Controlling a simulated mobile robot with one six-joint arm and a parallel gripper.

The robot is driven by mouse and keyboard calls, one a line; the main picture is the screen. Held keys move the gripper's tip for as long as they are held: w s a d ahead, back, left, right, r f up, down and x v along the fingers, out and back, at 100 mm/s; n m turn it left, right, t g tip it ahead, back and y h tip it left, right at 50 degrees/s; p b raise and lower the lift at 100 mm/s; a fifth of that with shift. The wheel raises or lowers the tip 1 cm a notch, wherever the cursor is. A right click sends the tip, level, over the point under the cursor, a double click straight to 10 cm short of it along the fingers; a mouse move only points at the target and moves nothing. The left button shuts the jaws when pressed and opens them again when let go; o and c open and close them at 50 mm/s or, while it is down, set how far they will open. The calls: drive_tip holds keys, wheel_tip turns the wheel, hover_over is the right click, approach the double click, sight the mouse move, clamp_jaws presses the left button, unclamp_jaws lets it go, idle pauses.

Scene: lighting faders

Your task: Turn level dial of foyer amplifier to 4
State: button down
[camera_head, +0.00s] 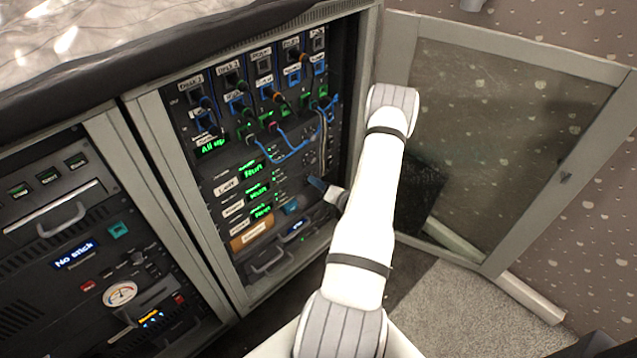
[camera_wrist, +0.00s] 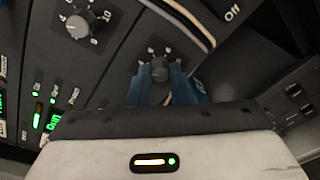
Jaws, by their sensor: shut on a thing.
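In the wrist view, a dark round dial (camera_wrist: 160,68) sits on the black panel with small white marks around it. The blue fingers of my gripper (camera_wrist: 161,78) stand on either side of it and are shut on it. The dial's setting is too small to read. A second, similar dial (camera_wrist: 78,25) to the upper left has a scale with 4, 6, 8 and 10 legible. In the head view, my gripper (camera_head: 322,188) reaches the lower right of the rack panel, and the held dial cannot be made out there. No foyer label is legible.
The rack (camera_head: 148,140) carries green displays, labels and blue patch cables (camera_head: 290,150) above my gripper. A pale cable (camera_wrist: 185,20) runs close above the dial in the wrist view. The open glass door (camera_head: 500,130) stands to the right of my arm.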

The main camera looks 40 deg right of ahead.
drive_tip(key=c, duration=1.3)
unclamp_jaws()
drive_tip(key=s, duration=0.2)
drive_tip(key=s+p, duration=0.1)
drive_tip(key=s, duration=0.2)
drive_tip(key=s+d, duration=0.1)
drive_tip(key=s, duration=0.1)
drive_tip(key=shift+s+r, duration=0.35)
drive_tip(key=shift+s, duration=0.05)
